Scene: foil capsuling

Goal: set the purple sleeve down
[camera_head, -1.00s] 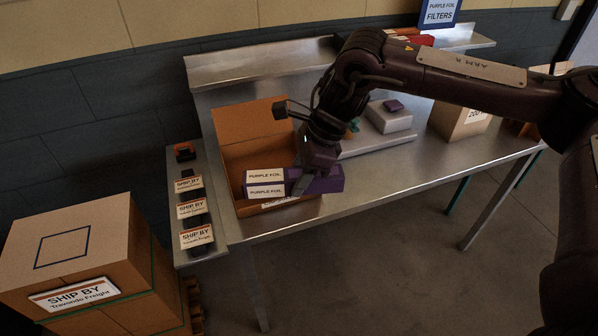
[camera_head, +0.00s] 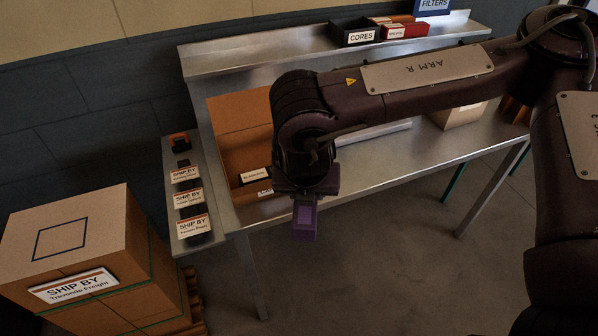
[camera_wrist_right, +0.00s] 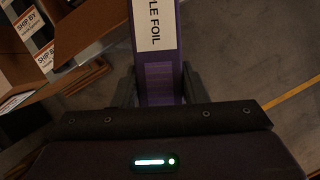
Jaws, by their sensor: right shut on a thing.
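My right gripper (camera_wrist_right: 157,90) is shut on a long purple sleeve (camera_wrist_right: 160,72) with a white label ending in "FOIL", which runs between its two fingers in the right wrist view. In the head view the purple sleeve (camera_head: 304,222) hangs below my right wrist, in front of the bench's front edge and clear of it. The fingertips are mostly hidden there by the wrist. My left gripper is not in view.
An open brown carton (camera_head: 238,115) stands on the metal bench (camera_head: 360,178), with a white-labelled item (camera_head: 255,175) inside. Labelled items line a side shelf (camera_head: 205,240).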

